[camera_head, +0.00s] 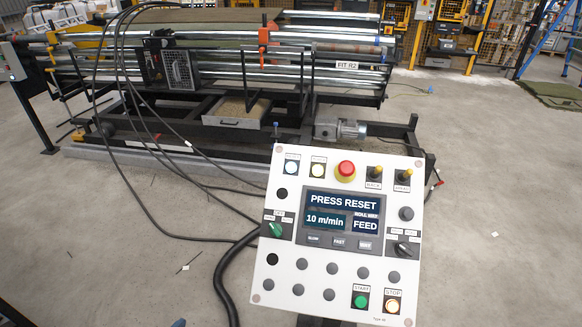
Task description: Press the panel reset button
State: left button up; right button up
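The white control panel (335,277) stands tilted in the front middle. Its screen (343,214) reads "PRESS RESET", "10 m/min" and "FEED". A white button (291,168) and a pale yellow button (318,170) sit at the top left and look lit; their small labels are too small to read, so I cannot tell which is reset. A red mushroom button (345,170) on a yellow ring is to their right. Neither of my grippers is in view.
A green selector knob (275,230) is at the panel's left and a black one (403,248) at its right. Black cables (139,167) run from the panel to the roller machine (220,70) behind. The concrete floor (500,190) at the right is mostly clear.

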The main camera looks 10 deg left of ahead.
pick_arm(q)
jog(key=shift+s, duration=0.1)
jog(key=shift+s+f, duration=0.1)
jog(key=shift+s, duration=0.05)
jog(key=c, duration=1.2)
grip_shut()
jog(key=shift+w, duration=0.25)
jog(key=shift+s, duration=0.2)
